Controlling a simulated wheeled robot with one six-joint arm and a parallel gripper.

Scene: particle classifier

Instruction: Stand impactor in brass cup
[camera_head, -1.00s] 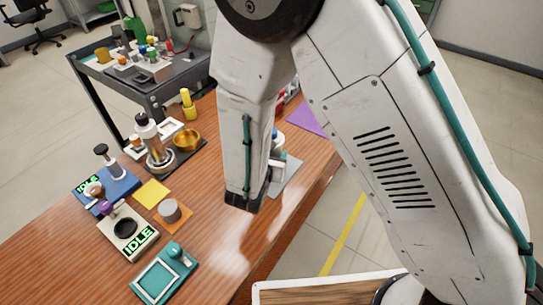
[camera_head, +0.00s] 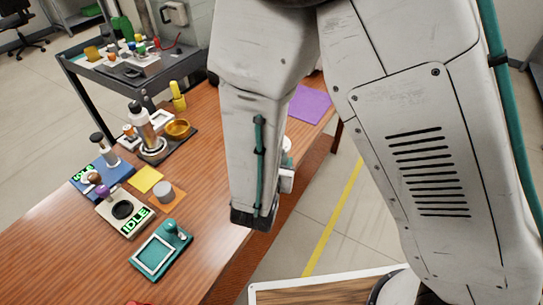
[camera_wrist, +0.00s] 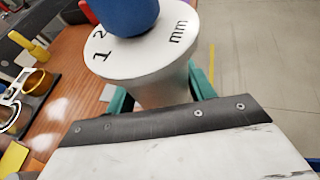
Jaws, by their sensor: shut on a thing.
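My gripper (camera_wrist: 160,95) shows in the wrist view with teal fingers on either side of a pale, flanged piece. The fingers are shut on this piece, which I take for the impactor (camera_wrist: 140,55). It has a blue top and dark "mm" lettering on its wide rim. Its lower end is hidden behind my wrist. The brass cup (camera_head: 177,127) stands open on a dark base at the back of the table. In the wrist view the cup (camera_wrist: 38,82) is at the left, well apart from the held piece. My forearm hides most of the gripper in the head view.
A tall silver-and-white device (camera_head: 145,130) stands left of the cup, and a yellow-topped piece (camera_head: 178,97) behind it. Two IDLE devices, a grey cylinder (camera_head: 163,189) and a teal frame device (camera_head: 160,250) are nearer. A purple sheet (camera_head: 310,103) lies at back right.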

